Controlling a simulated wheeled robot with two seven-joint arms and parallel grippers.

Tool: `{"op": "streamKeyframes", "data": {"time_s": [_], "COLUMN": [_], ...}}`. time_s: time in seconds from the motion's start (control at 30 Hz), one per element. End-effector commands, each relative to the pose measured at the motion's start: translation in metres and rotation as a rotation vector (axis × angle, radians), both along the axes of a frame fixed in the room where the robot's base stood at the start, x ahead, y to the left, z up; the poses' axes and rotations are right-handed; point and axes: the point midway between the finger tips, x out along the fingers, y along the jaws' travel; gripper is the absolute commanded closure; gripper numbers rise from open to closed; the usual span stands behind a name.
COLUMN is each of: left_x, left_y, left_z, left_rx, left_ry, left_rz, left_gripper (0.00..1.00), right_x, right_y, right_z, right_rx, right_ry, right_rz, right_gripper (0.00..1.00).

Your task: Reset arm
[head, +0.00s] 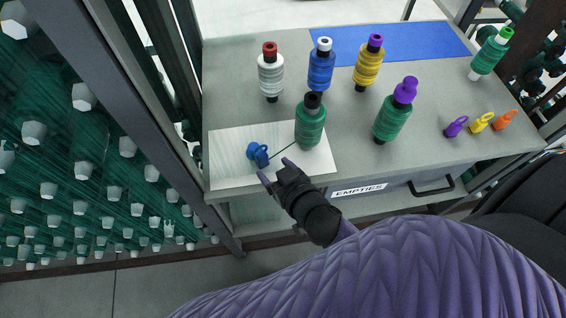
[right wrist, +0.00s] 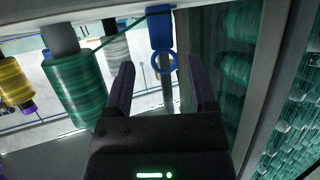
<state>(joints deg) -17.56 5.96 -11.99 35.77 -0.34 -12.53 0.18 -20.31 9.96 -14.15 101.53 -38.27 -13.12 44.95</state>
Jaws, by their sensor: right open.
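My right gripper (head: 275,170) is open and empty at the front edge of the white sheet (head: 228,172). A blue ringed clip (head: 257,154) is on the sheet just beyond its fingertips. A thread runs from the clip to a green spool with a black cap (head: 310,122), which stands upright at the sheet's right end. In the right wrist view my open fingers (right wrist: 161,85) have the clip's blue ring (right wrist: 164,62) in line with the gap between them, and the green spool (right wrist: 75,92) is to their left. My left gripper is not in view.
White (head: 271,75), blue (head: 320,68) and yellow spools (head: 368,65) stand behind. A purple-capped green spool (head: 392,115) and purple, yellow and orange clips (head: 480,122) are to the right. A drawer labelled EMPTIES (head: 400,190) is at the front. A dark post (head: 120,110) stands left.

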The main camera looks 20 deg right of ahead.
Motion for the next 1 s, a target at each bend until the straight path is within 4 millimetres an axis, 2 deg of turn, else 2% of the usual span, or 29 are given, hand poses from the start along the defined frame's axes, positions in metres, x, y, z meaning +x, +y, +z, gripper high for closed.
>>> {"op": "streamKeyframes", "data": {"time_s": [0.1, 0.2, 0.7, 0.83, 1.0], "left_x": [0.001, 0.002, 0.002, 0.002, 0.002], "left_y": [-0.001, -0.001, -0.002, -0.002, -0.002], "left_z": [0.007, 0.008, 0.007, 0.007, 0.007], "left_rx": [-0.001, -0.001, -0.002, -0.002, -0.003], "left_ry": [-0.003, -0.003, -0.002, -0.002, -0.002], "left_rz": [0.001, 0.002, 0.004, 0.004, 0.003], "left_gripper": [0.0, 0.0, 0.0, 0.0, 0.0], "right_x": [-0.021, -0.029, -0.031, -0.036, -0.064], "right_y": [-0.002, -0.003, -0.006, -0.028, -0.044], "right_z": [0.01, 0.014, 0.015, 0.02, 0.023], "right_rx": [0.001, -0.001, -0.007, -0.063, -0.118], "right_ry": [-0.001, -0.002, 0.003, 0.126, 0.409], "right_rz": [0.0, 0.0, -0.013, -0.137, -0.212], "right_gripper": [0.28, 0.28, 0.28, 0.28, 0.28]}}
